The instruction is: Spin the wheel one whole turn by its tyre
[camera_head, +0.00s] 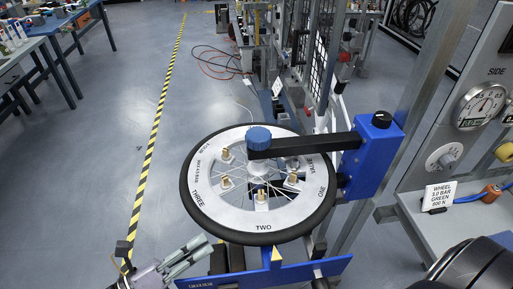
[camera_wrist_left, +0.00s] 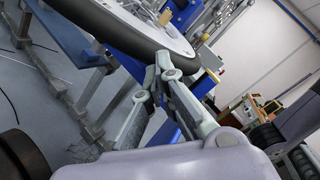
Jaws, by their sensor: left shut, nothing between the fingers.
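The wheel lies nearly flat, with a black tyre (camera_head: 218,228) around a white disc (camera_head: 232,214) marked ONE, TWO and THREE. TWO faces the near side, THREE the left and ONE the right. Brass-coloured fittings and spokes show inside the disc. My left gripper (camera_head: 206,243) is shut and empty, just outside the tyre at its near left. In the left wrist view my left gripper (camera_wrist_left: 167,67) has its fingertips close to the tyre (camera_wrist_left: 110,22); I cannot tell whether they touch. My right gripper is not in view.
A black bar (camera_head: 315,146) with a blue knob (camera_head: 258,136) reaches over the wheel from a blue block (camera_head: 372,155). A blue stand plate (camera_head: 325,268) sits below. A gauge panel (camera_head: 485,100) and a label card (camera_head: 438,197) are at right. Open floor lies left.

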